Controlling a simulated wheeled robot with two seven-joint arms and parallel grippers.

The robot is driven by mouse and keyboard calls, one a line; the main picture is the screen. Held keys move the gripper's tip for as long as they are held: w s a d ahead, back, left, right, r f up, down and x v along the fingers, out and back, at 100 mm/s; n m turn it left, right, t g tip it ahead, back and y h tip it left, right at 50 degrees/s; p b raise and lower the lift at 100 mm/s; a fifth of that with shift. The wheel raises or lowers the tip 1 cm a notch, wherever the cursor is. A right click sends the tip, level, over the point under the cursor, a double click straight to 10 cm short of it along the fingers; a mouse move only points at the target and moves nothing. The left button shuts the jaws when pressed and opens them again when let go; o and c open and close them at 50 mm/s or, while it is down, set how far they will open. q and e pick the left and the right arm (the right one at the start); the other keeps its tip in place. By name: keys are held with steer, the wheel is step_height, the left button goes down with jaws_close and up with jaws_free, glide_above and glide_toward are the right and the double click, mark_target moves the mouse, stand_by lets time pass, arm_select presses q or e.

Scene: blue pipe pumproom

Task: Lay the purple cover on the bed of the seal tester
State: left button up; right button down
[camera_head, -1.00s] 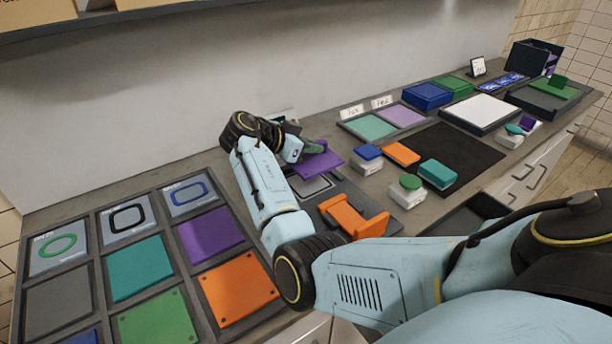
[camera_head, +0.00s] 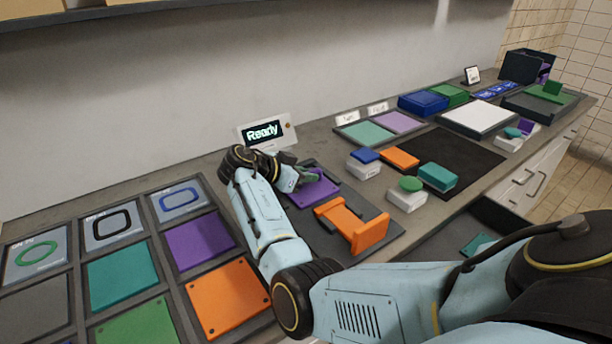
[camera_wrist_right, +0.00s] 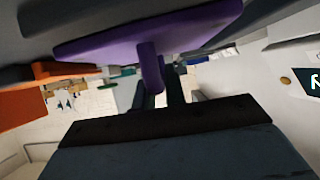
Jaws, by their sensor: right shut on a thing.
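The purple cover (camera_head: 319,193) is a flat plate with a knob handle, seen in the wrist view (camera_wrist_right: 205,30). My right gripper (camera_head: 306,177) is shut on that handle. The seal tester has a dark base (camera_head: 308,230), an orange bracket (camera_head: 352,222) and a white display box (camera_head: 267,131) reading "Ready". The cover lies level over the tester's bed, behind the orange bracket, and hides the bed. I cannot tell whether it touches the bed. My left gripper is not in view.
A rack at left holds coloured plates, including another purple one (camera_head: 199,240) and an orange one (camera_head: 228,297). Small blocks with blue (camera_head: 366,155) and green (camera_head: 411,184) tops stand right of the tester. A dark mat (camera_head: 462,150) lies beyond, and a drawer is open.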

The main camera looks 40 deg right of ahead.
steer(key=c, duration=1.5)
jaws_free()
steer(key=shift+o, duration=0.2)
steer(key=shift+r+p, duration=0.2)
steer(key=shift+p, duration=0.1)
steer(key=v, duration=1)
steer(key=shift+w+a+r, duration=0.1)
steer(key=shift+a, duration=0.3)
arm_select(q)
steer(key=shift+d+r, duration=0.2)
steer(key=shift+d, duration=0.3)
arm_select(e)
steer(key=shift+a+r, duration=0.25)
steer(key=shift+a, duration=0.25)
